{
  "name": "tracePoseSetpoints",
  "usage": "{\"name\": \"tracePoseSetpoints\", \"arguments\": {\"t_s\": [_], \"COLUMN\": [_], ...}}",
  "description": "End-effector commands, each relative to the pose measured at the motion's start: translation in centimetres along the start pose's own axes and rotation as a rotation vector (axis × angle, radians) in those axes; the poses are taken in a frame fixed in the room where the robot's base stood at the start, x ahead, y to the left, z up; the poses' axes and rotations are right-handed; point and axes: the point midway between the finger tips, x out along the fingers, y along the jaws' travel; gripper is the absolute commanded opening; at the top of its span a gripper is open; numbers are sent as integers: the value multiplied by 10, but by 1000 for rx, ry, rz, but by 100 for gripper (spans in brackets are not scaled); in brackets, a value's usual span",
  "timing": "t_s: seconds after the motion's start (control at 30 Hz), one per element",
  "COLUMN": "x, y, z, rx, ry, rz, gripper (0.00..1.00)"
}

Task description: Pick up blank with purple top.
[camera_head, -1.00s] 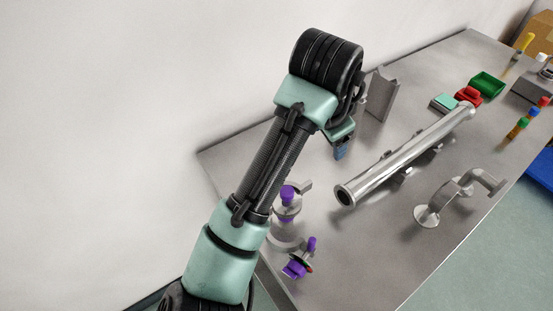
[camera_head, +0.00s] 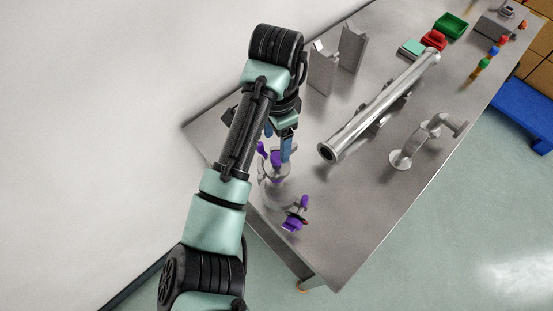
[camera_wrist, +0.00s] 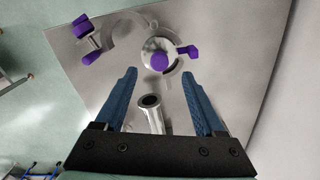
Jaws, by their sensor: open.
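A round metal piece with a purple top (camera_head: 276,160) stands on the table below my gripper (camera_head: 278,146). In the wrist view its purple top (camera_wrist: 158,62) is just beyond the space between my fingertips (camera_wrist: 159,76), with a second purple part (camera_wrist: 188,52) to its right. A separate fitting with purple ends (camera_head: 293,222) lies nearer the table corner; it shows at upper left in the wrist view (camera_wrist: 92,57). My gripper's blue fingers are apart, with nothing held. My arm and fingers partly hide the round piece in the head view.
A long metal tube (camera_head: 375,108) lies on supports right of my gripper; its open end (camera_wrist: 150,102) shows between the fingers in the wrist view. Metal brackets (camera_head: 322,68) stand behind. A curved metal bracket (camera_head: 420,142) is at right.

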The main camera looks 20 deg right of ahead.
Motion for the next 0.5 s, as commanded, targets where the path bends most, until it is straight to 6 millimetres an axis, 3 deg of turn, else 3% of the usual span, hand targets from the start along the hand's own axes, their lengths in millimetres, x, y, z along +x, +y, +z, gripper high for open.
{"name": "tracePoseSetpoints", "arguments": {"t_s": [0.5], "x": [54], "y": [1], "z": [0], "rx": [0], "ry": [0], "rz": [-1], "gripper": [71]}}
